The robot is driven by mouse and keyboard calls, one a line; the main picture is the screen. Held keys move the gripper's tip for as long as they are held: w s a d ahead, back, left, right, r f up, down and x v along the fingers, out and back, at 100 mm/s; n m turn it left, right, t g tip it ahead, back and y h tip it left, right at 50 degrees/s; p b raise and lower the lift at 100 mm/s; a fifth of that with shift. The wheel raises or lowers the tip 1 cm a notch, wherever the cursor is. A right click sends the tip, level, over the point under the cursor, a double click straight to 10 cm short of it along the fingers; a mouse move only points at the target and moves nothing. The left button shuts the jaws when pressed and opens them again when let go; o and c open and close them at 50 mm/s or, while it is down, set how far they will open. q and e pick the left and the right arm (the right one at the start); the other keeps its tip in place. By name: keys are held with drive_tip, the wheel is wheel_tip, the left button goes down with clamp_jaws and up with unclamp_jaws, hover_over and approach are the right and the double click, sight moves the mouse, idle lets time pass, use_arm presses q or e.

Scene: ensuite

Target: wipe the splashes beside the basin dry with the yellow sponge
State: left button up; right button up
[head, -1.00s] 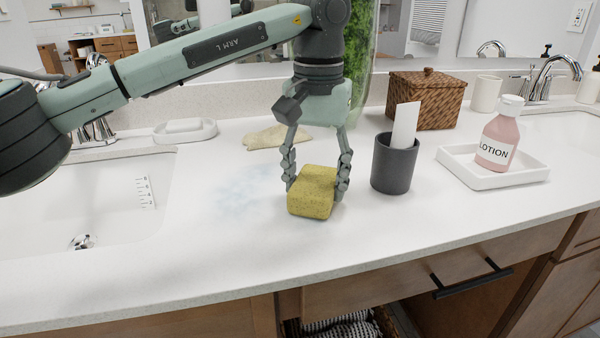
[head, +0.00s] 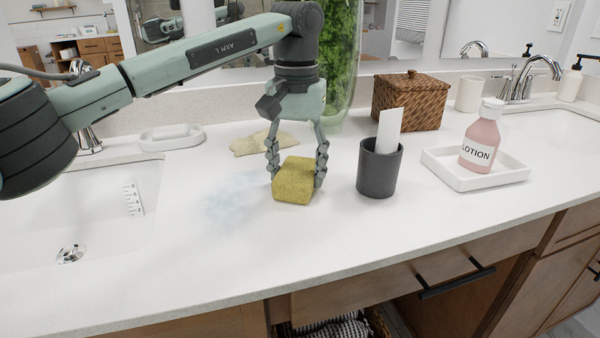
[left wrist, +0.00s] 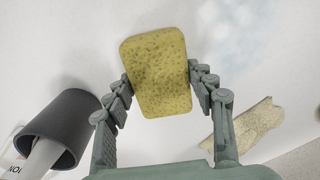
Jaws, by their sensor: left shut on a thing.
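The yellow sponge (head: 293,181) is between the fingers of my left gripper (head: 297,172), which is shut on its sides. In the left wrist view the sponge (left wrist: 158,72) spans the gap between the fingers (left wrist: 160,90). The splashes (head: 232,200) are a faint bluish patch on the white counter, left of the sponge and right of the basin (head: 100,215). They also show faintly at the top right of the left wrist view (left wrist: 235,35). I cannot tell whether the sponge's underside touches the counter. My right gripper is out of view.
A dark cup (head: 380,172) with a white item stands close right of the sponge. A beige cloth (head: 262,143) lies behind. A soap dish (head: 171,137), wicker box (head: 408,100) and lotion bottle (head: 480,140) on a white tray (head: 500,178) stand around. The front counter is clear.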

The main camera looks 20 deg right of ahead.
sight(234, 180)
use_arm(q)
drive_tip(key=shift+w+a+f, duration=0.1)
drive_tip(key=shift+w+a, duration=0.15)
drive_tip(key=shift+a, duration=0.3)
drive_tip(key=shift+a+b, duration=1.05)
drive_tip(key=shift+a, duration=5.95)
drive_tip(key=shift+w+d+r+p, duration=0.2)
drive_tip(key=shift+w+d+p, duration=0.1)
drive_tip(key=shift+p, duration=0.2)
drive_tip(key=shift+w+d+p, duration=0.25)
drive_tip(key=shift+w+p, duration=0.05)
drive_tip(key=shift+p, duration=0.05)
drive_tip(key=shift+w+d+f, duration=0.1)
drive_tip(key=shift+w+d, duration=0.45)
drive_tip(key=shift+w, duration=0.15)
drive_tip(key=shift+w+d+f, duration=0.1)
drive_tip(key=shift+w+d, duration=1.05)
drive_tip(key=shift+w, duration=0.25)
drive_tip(key=shift+d, duration=3.05)
drive_tip(key=shift+r, duration=0.2)
